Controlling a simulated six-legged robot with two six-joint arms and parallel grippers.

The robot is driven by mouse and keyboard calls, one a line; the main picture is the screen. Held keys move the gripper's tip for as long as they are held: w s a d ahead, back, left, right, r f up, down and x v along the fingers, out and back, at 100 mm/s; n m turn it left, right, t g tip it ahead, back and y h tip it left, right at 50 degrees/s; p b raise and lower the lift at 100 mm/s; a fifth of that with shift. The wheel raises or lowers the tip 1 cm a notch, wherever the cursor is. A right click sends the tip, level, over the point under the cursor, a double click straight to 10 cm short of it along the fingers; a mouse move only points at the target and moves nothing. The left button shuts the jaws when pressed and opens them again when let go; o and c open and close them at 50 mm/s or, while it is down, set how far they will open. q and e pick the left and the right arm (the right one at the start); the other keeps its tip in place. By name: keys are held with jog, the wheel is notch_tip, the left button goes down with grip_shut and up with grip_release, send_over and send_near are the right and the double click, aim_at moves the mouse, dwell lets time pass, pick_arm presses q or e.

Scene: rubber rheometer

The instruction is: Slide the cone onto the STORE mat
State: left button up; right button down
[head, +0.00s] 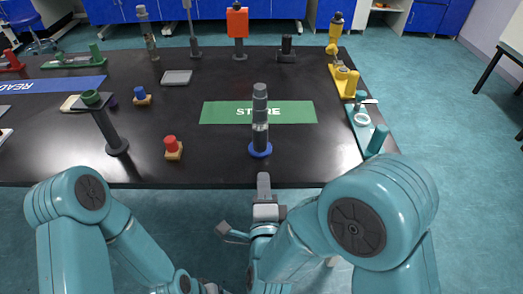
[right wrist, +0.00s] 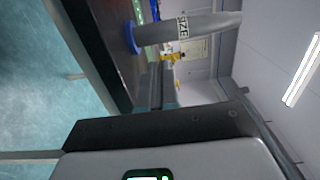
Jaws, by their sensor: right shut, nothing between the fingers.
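The cone (head: 260,118) is a grey, stepped, tapering column on a round blue base. It stands upright on the black table, just in front of the green STORE mat (head: 220,112), and hides part of the mat's lettering. In the right wrist view the cone (right wrist: 205,26) lies sideways in the picture, with SIZE lettering and its blue base at left. My right gripper (head: 264,182) is shut and empty at the table's front edge, in front of the cone and apart from it. My left gripper is out of view.
A red-knobbed block (head: 173,148) and a dark post with a green top (head: 110,125) stand left of the cone. A teal tray (head: 370,130) and yellow device (head: 345,80) are at right. A grey plate (head: 177,77) lies behind-left. The mat's visible surface is clear.

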aim_at(262, 141)
jog(key=w+p, duration=0.1)
jog(key=w, duration=1)
jog(key=shift+w+a+f+p, duration=0.1)
jog(key=shift+p, duration=0.25)
